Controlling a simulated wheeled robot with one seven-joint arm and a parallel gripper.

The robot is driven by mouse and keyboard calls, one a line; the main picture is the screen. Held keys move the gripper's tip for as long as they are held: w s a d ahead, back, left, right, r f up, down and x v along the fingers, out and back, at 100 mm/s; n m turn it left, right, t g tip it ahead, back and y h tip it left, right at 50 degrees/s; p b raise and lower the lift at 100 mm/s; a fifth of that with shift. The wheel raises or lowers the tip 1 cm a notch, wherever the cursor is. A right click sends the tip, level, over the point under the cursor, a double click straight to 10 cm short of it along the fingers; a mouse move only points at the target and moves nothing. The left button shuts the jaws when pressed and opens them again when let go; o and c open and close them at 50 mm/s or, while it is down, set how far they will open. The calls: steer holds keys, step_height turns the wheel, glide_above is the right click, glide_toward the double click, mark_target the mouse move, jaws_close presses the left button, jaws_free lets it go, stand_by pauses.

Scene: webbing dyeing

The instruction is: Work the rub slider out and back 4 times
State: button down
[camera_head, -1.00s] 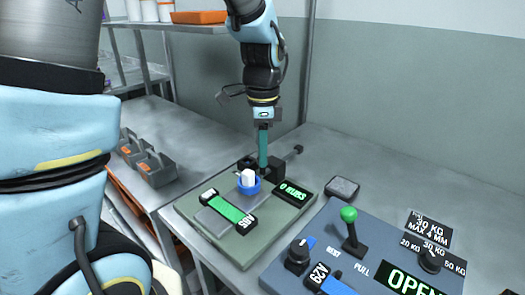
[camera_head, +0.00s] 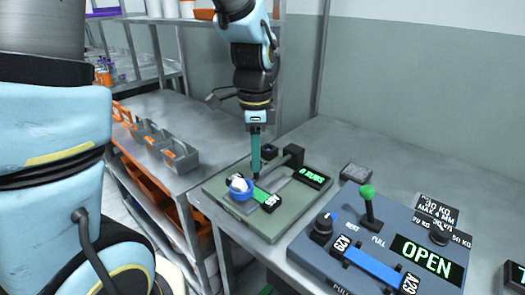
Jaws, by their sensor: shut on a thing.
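The rub tester (camera_head: 272,226) is a grey-green box on the bench with a green webbing strip (camera_head: 266,198) across its top. The rub slider (camera_head: 240,188), a blue ring with a white piece in it, is at the left end of the strip. My gripper (camera_head: 256,174) points down just behind the slider with its teal fingers shut on it. The exact grip is hidden by the narrow view of the fingers. The tester's display (camera_head: 313,178) reads "0 RUBS". A black block (camera_head: 293,155) stands at the back of the box.
A blue-grey panel (camera_head: 300,251) stands to the right, with a green-topped lever (camera_head: 367,192), a black knob (camera_head: 322,224) and a display reading "OPEN" (camera_head: 427,261). A small grey block (camera_head: 355,173) lies behind it. Grey bins (camera_head: 180,156) stand on the left bench. Bare bench lies behind the tester.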

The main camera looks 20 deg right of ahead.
steer(key=shift+s+a, duration=0.15)
steer(key=shift+a, duration=0.05)
steer(key=c, duration=0.6)
jaws_free()
steer(key=shift+r, duration=0.1)
steer(key=shift+r, duration=0.4)
step_height(320, 180, up, 10)
steer(key=shift+f+b, duration=0.1)
steer(key=shift+b, duration=0.45)
